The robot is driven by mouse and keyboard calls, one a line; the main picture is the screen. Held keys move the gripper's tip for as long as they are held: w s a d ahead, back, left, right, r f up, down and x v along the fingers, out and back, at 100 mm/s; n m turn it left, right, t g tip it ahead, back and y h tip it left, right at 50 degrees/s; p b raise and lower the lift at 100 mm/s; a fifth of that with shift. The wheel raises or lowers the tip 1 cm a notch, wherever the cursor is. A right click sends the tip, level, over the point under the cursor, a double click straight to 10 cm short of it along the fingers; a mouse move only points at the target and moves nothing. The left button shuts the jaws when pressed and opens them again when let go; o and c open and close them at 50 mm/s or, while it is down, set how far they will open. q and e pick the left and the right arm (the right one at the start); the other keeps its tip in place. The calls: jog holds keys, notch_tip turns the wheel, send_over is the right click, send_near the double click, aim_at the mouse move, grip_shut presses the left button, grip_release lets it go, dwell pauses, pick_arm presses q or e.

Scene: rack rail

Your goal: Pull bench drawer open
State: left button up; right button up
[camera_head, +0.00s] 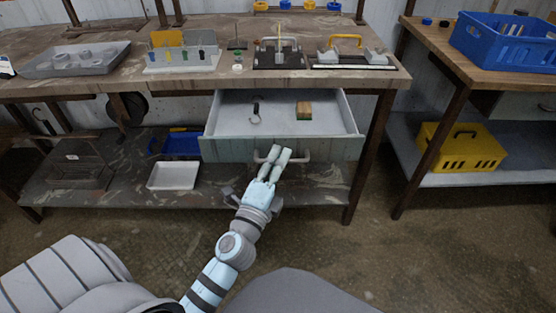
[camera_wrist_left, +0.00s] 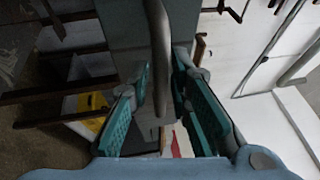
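The bench drawer (camera_head: 345,117) is pulled well out from under the long workbench. Its grey handle (camera_head: 300,159) runs across the green-grey front panel. My left gripper (camera_head: 280,154) is at the handle, fingers pointing at the drawer front. A dark hook (camera_head: 255,112) and a brown-and-green block (camera_head: 304,109) lie in the drawer. My right gripper is not in view.
The workbench top (camera_head: 220,85) holds a grey tray (camera_head: 77,60) and several fixtures. A lower shelf with a white tray (camera_head: 173,176) lies beneath the drawer. A second bench at right carries a blue crate (camera_head: 500,45) and a yellow box (camera_head: 462,150). Floor between the benches is clear.

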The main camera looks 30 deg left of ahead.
pick_arm(q)
jog(key=v, duration=1.2)
